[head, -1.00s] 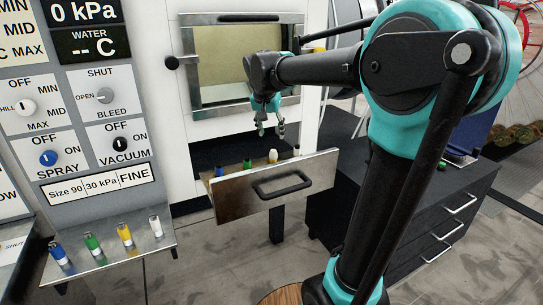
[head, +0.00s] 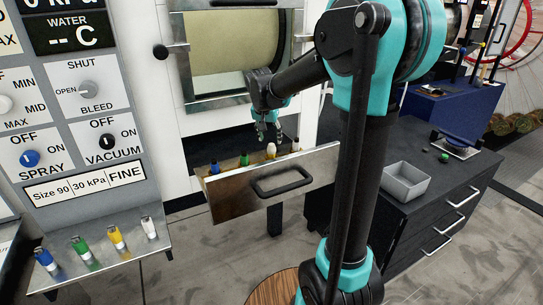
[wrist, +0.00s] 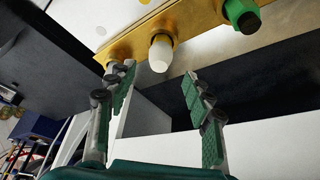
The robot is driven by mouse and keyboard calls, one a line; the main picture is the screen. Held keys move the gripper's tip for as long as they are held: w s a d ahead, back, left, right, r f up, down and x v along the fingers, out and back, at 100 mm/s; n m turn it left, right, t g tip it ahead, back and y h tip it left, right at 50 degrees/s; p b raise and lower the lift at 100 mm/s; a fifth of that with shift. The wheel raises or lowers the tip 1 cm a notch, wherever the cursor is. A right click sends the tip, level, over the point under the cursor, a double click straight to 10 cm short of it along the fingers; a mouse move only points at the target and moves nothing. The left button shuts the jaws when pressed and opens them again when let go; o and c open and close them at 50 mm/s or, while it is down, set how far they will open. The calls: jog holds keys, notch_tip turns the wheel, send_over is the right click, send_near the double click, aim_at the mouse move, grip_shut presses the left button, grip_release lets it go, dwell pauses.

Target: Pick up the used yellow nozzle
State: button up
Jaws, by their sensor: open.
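My gripper (head: 268,134) is open and empty, just above the pulled-out drawer (head: 272,187). A row of nozzles stands in the drawer: blue (head: 214,167), green (head: 244,160), pale yellow (head: 271,150) and whitish (head: 295,145). The pale yellow one is closest below my fingertips. In the wrist view, a pale-tipped nozzle with a yellowish collar (wrist: 161,53) lies ahead between my open fingers (wrist: 158,84), apart from them. The green nozzle (wrist: 241,15) is to its right. Another bright yellow nozzle (head: 116,237) stands on the panel's shelf; which is used cannot be told.
The steel shelf (head: 100,265) also carries blue, green and white nozzles. A grey bin (head: 405,182) stands on the dark cabinet (head: 440,205) at right. The control panel borders the left side.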

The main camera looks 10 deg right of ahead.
aim_at(271, 146)
jog(key=shift+x, duration=3.2)
jog(key=shift+s+f, duration=0.1)
jog(key=shift+s, duration=0.1)
jog(key=shift+c, duration=0.3)
grip_shut()
